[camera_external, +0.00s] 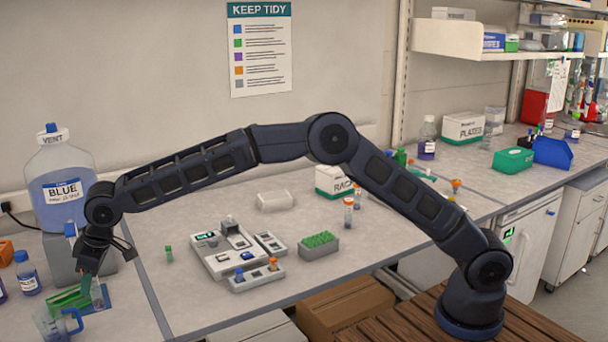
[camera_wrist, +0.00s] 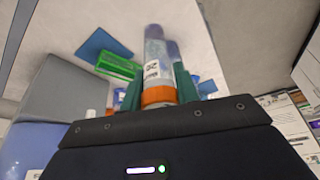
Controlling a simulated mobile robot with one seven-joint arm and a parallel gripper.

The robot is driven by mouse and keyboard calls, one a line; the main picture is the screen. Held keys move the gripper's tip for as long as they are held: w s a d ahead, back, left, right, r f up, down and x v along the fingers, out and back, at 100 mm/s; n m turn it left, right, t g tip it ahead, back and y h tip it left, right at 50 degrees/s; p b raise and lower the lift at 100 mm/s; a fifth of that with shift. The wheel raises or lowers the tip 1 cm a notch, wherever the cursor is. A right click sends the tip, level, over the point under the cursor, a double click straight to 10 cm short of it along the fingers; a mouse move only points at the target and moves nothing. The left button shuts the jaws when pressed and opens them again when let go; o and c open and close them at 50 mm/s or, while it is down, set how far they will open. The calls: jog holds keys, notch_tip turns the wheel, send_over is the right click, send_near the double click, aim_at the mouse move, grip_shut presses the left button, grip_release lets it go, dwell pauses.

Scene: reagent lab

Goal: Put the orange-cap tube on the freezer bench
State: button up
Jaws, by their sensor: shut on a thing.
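My gripper (camera_wrist: 160,90) is shut on the orange-cap tube (camera_wrist: 157,62). In the wrist view the orange cap sits between the green fingers, and the clear body with a white label points away from the gripper. In the external view my gripper (camera_external: 88,280) is low at the far left, over the bench beside a green rack (camera_external: 68,300). The tube is small and partly hidden there. A white unit with a green display (camera_external: 528,250) stands under the right-hand bench (camera_external: 490,180); no label shows whether this is the freezer.
A large BLUE carboy (camera_external: 62,190) stands behind my gripper, and a blue-handled jug (camera_external: 58,325) stands close in front. Instruments (camera_external: 225,250), a green tube block (camera_external: 319,243) and orange-capped vials (camera_external: 348,212) occupy the middle bench. A green box (camera_external: 513,160) and blue bin (camera_external: 553,152) stand right.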

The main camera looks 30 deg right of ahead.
notch_tip(320, 180, down, 10)
jog(key=shift+f, duration=0.1)
dwell(0.4)
jog(key=shift+f, duration=0.1)
jog(key=o, duration=0.9)
jog(key=v, duration=1.2)
